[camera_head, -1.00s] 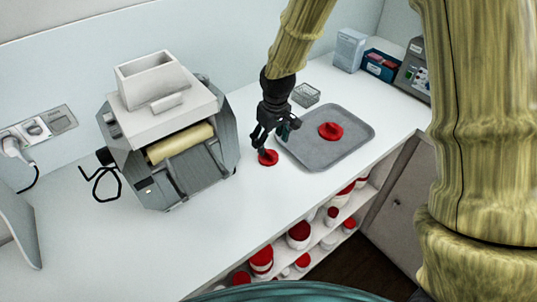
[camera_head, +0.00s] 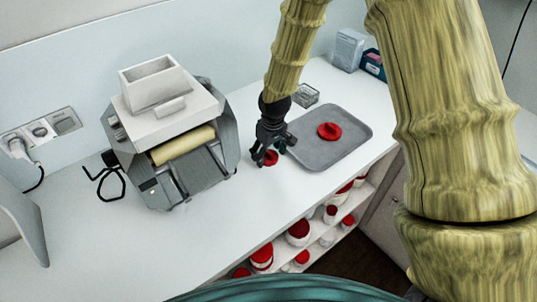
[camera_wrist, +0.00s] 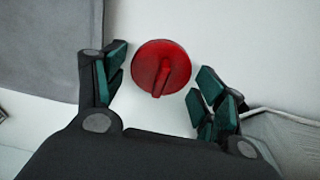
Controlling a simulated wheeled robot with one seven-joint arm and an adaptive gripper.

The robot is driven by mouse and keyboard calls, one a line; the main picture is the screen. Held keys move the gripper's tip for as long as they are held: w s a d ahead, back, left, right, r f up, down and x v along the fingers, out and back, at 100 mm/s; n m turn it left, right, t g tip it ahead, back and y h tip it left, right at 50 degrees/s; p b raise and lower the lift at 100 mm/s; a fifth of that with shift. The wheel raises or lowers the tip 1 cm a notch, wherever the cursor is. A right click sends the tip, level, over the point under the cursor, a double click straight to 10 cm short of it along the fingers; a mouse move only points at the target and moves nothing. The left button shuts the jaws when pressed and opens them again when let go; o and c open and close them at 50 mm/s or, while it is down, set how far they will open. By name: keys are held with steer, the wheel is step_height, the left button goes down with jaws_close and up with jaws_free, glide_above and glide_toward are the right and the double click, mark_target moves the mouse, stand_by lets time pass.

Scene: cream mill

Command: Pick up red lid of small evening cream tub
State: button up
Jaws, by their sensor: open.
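A round red lid (camera_head: 271,158) lies on the white counter, left of the grey tray; my gripper partly covers it in the head view. In the wrist view the small red lid (camera_wrist: 160,68) shows whole, with a raised bar across its top. My gripper (camera_head: 267,160) is directly above or around it, pointing down. In the wrist view my gripper (camera_wrist: 158,93) is open, with one finger on each side of the lid and gaps between. A larger red lid (camera_head: 329,131) lies on the tray. I cannot tell from these frames which tub each lid fits.
The grey tray (camera_head: 345,150) lies close to the right of my gripper. A mill with a roller (camera_head: 165,115) stands to the left. Shelves (camera_head: 315,240) below the counter hold several white tubs with red lids.

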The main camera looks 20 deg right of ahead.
steer(key=c, duration=0.4)
steer(key=shift+c, duration=0.2)
steer(key=shift+r, duration=0.1)
